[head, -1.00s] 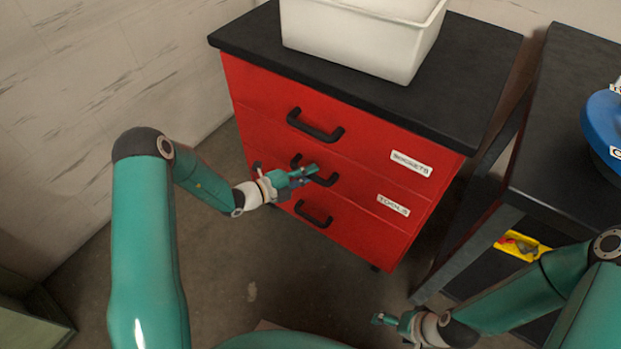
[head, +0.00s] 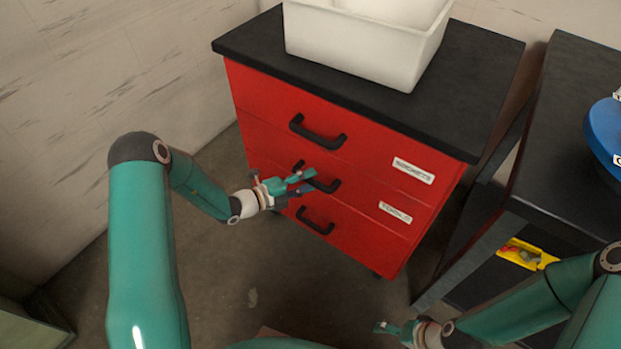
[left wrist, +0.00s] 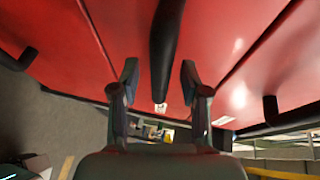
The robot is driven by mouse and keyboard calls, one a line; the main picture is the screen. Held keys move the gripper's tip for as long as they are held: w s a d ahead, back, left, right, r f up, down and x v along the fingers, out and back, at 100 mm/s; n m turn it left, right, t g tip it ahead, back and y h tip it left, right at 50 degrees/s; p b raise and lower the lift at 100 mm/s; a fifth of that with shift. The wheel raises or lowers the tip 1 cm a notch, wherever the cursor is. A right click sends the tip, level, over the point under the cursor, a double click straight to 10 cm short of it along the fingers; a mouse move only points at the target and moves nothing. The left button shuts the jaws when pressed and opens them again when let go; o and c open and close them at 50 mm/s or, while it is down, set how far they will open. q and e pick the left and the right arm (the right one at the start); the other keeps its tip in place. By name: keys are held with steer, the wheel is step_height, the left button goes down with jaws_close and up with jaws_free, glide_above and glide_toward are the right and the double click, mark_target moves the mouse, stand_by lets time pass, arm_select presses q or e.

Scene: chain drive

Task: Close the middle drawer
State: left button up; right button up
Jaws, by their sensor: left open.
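The middle drawer (head: 366,199) of a red cabinet bears a small white label and a black bar handle (head: 330,186). Its front looks nearly flush with the others; I cannot tell whether a small gap is left. My left gripper (head: 303,182) is open at this handle and hides its left part. In the left wrist view the black handle (left wrist: 163,45) stands between the two spread fingers of my left gripper (left wrist: 158,82), with red drawer fronts behind. Contact is not clear. My right gripper (head: 386,329) is low at the bottom right, away from the cabinet; its jaw state is unclear.
The top drawer (head: 285,108) and bottom drawer (head: 360,243) look shut. A white bin (head: 360,48) stands on the black cabinet top (head: 255,45). A dark table (head: 575,130) with a blue round object (head: 606,130) stands at right. A yellow bin (head: 526,253) sits below it.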

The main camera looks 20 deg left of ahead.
arm_select(q)
steer(key=v, duration=1)
